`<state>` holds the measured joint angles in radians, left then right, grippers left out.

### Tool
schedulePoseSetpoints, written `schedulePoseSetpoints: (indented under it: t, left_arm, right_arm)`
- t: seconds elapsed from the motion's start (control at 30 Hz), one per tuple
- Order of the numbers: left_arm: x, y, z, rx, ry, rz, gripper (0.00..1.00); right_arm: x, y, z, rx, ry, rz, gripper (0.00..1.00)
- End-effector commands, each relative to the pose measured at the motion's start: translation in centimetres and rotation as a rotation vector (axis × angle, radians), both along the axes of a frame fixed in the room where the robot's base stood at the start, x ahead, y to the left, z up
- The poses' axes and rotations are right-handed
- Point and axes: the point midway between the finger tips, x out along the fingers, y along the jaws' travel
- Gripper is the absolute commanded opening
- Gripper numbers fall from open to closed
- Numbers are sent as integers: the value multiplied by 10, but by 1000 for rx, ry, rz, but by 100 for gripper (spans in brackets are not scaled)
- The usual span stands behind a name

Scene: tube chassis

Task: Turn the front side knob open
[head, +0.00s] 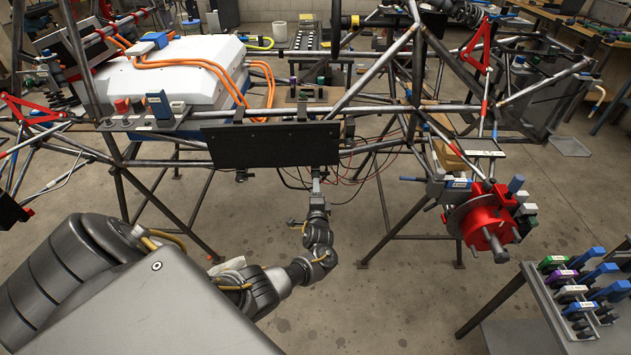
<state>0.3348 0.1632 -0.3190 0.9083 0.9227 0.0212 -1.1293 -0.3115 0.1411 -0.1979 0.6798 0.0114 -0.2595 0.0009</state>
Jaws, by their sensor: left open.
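The tube chassis (440,107) stands on legs across the middle of the head view. A flat black panel (270,146) is fixed to its near side. My left gripper (316,178) is open just under the lower edge of this panel, right of its middle, pointing away from me. The gripper is small in view and I cannot tell whether it touches anything. I cannot make out the front side knob for certain; the gripper or the panel may hide it. My right gripper is not in view.
Thin red and black wires (372,158) hang beside the gripper, to its right. A red wheel hub (484,222) sticks out at the right. A rack of coloured tools (580,290) stands at the lower right. A white box (165,72) with orange cables lies on the chassis. Floor below is clear.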

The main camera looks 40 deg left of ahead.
Motion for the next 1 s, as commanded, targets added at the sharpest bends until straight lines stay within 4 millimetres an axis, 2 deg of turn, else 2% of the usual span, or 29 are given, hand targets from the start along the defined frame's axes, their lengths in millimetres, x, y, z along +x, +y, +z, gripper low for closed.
schedulePoseSetpoints:
  t: [0.1, 0.33, 1.0]
  left_arm:
    - [-17, -17, 1, -1, 0, -3, 49]
    - [-38, -34, 0, -1, 1, -2, 49]
    - [-41, -37, 1, 1, 1, -2, 49]
  right_arm:
    - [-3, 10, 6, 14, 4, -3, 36]
    - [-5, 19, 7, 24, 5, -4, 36]
    - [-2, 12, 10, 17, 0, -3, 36]
